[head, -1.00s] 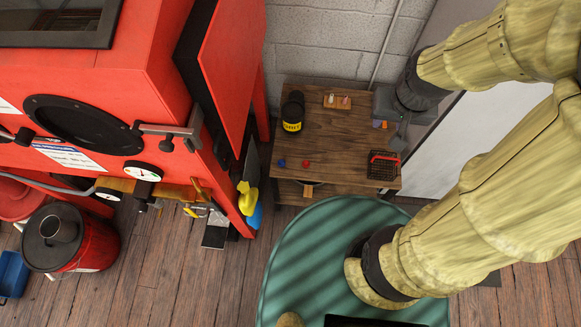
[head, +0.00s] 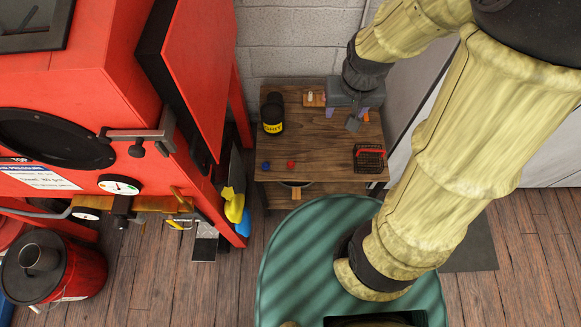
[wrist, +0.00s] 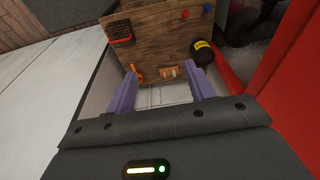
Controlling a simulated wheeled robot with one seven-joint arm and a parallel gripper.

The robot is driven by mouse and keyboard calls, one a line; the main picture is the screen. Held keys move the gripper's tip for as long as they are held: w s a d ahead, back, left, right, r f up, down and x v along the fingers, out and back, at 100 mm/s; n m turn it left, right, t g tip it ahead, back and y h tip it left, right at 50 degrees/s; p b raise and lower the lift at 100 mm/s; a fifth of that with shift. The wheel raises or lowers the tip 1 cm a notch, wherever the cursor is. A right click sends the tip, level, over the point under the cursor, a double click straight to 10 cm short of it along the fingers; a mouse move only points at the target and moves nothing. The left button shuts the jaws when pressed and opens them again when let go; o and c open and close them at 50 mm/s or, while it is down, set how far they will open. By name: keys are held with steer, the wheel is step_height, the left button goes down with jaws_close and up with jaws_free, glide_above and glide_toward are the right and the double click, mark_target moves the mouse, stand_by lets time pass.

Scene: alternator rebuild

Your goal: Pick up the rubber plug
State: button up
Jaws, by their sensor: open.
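My gripper (head: 347,112) is open and empty above the back right of the wooden table, with its purple fingers apart. In the wrist view my gripper (wrist: 164,73) frames a small wooden block (wrist: 168,72) near the table's edge. That block (head: 315,98) carries a few small upright pieces, partly hidden by my gripper in the head view. A small blue piece (head: 265,166) and a small red piece (head: 291,164) lie near the table's front left. I cannot tell which small piece is the rubber plug.
The table (head: 325,150) also holds a black canister with a yellow label (head: 272,118), a black and red basket (head: 369,158) and an orange item (wrist: 137,71). A large red machine (head: 110,60) stands close on the left. A block wall (head: 290,45) is behind.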

steer(key=w+a+f+g+b, duration=0.1)
steer(key=w+a+f+b, duration=0.25)
steer(key=f, duration=0.35)
steer(key=w+a+f+b, duration=0.2)
steer(key=f+b, duration=0.3)
steer(key=f, duration=0.2)
steer(key=g+b, duration=0.1)
steer(key=b, duration=0.7)
glide_above(291, 163)
step_height(291, 163, down, 15)
steer(key=shift+w+a+r, duration=0.3)
step_height(291, 163, down, 12)
steer(key=b, duration=0.3)
steer(key=shift+f, duration=0.15)
steer(key=f, duration=0.1)
steer(key=f+b, duration=0.1)
steer(key=f, duration=0.3)
steer(key=shift+s+d+f, duration=0.1)
steer(key=shift+s+d, duration=0.1)
steer(key=shift+d, duration=0.05)
